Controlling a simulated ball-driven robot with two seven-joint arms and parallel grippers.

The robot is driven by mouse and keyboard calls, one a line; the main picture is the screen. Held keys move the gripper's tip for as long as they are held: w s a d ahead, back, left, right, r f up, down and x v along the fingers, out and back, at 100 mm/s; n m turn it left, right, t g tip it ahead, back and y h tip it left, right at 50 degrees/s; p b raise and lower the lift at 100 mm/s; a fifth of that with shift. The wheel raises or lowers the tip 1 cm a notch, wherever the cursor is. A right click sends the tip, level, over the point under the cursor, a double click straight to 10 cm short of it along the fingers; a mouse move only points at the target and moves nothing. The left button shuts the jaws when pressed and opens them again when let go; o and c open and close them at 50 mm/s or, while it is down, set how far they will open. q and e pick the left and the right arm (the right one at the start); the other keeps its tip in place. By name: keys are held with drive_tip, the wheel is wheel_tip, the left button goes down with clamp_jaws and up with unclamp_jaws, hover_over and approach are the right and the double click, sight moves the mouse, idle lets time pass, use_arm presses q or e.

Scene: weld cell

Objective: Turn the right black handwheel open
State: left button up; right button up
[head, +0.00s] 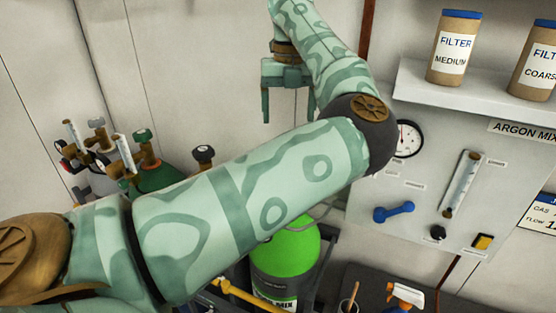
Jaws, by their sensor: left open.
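A black handwheel (203,153) sits on a brass valve left of centre, just above my left forearm. My arm hides what is below that valve. A dark green handwheel (143,135) stands to its left on another valve, and a greyish handwheel (97,123) is further left. How far any wheel is turned cannot be told. My left gripper (289,112) is up in front of the pale wall, to the right of and above the black handwheel, apart from it. Its jaws are open and empty. My right gripper is not in view.
A bright green cylinder (285,262) stands behind my left arm. Regulators with tubes (122,153) crowd the left. At right are a panel with a gauge (408,139), a blue handle (394,212) and a shelf (470,92) bearing filter cans. A spray bottle (405,296) is below.

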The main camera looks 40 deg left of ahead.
use_arm(q)
drive_tip(key=f, duration=1.5)
drive_tip(key=shift+s+a+f+b, duration=0.1)
drive_tip(key=shift+a+f+b, duration=0.1)
drive_tip(key=shift+b, duration=0.2)
drive_tip(key=shift+c, duration=0.4)
drive_tip(key=c, duration=0.9)
